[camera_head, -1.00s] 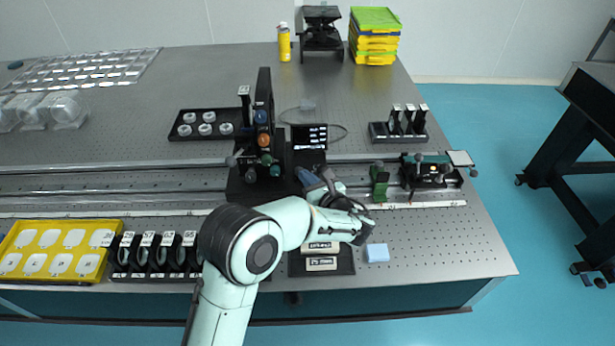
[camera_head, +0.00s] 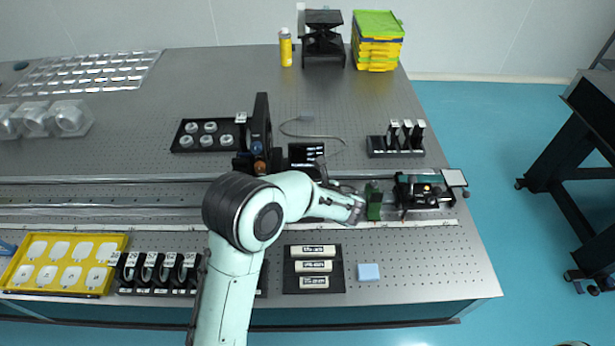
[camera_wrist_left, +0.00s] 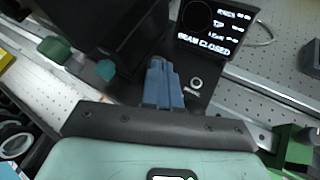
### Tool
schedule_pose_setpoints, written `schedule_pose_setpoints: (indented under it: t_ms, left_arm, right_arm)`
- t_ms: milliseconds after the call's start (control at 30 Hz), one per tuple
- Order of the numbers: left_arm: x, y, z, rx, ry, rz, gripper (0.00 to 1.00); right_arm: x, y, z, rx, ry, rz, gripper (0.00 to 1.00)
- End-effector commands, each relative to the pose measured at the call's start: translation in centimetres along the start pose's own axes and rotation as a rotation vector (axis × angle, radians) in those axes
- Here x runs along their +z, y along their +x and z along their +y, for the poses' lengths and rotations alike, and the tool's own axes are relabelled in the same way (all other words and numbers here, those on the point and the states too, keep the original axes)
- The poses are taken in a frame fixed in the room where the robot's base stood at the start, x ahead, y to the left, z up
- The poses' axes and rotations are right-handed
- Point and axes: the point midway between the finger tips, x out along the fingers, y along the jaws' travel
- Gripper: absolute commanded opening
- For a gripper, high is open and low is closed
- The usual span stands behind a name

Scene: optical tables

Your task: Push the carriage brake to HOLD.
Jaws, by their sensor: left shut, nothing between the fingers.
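My left gripper (camera_wrist_left: 163,70) shows in the left wrist view as blue fingers, shut and empty, pointing toward the black base beside the display. In the head view my wrist hides most of it above the rail. A dark carriage with a teal top (camera_head: 420,189) sits at the rail's right end, right of my wrist. A green block (camera_head: 373,203) stands on the rail between them; a green part (camera_wrist_left: 292,148) shows at lower right in the wrist view. I cannot make out the brake or a HOLD mark. My right gripper is not in view.
The display (camera_wrist_left: 215,25) reads BEAM CLOSED. A tall black mount (camera_head: 261,135) stands left of my wrist. A black tray of labelled blocks (camera_head: 288,283) and a light blue block (camera_head: 368,272) lie in front of the rail. The front right tabletop is bare.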

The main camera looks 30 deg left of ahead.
Motion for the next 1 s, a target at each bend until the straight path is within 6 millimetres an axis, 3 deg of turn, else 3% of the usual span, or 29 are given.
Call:
schedule_pose_setpoints:
  t_ms: [1000]
  left_arm:
    - [1.2, -0.8, 0.3, -0.001, 0.000, -0.001, 0.00]
  right_arm:
    - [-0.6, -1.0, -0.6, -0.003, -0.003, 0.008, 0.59]
